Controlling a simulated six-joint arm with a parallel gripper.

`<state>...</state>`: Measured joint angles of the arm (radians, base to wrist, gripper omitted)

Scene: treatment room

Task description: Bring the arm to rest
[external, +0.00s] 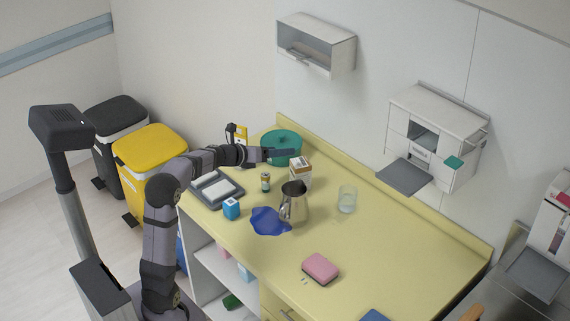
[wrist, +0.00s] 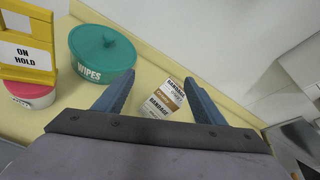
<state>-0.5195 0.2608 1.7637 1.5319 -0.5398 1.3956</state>
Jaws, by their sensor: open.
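My gripper (external: 283,153) is at the end of my arm, stretched over the back left of the yellow counter (external: 360,257). In the wrist view my gripper (wrist: 160,95) has its two blue-grey fingers spread wide, with nothing held between them. A bandage box (wrist: 166,98) shows in the gap between the fingers, beyond them on the counter. The same bandage box (external: 300,171) stands behind the metal jug in the external view. A green wipes tub (external: 285,147) is right behind my fingers in the external view.
A yellow ON HOLD sign (wrist: 28,45) is left of the tub. The right counter is mostly clear.

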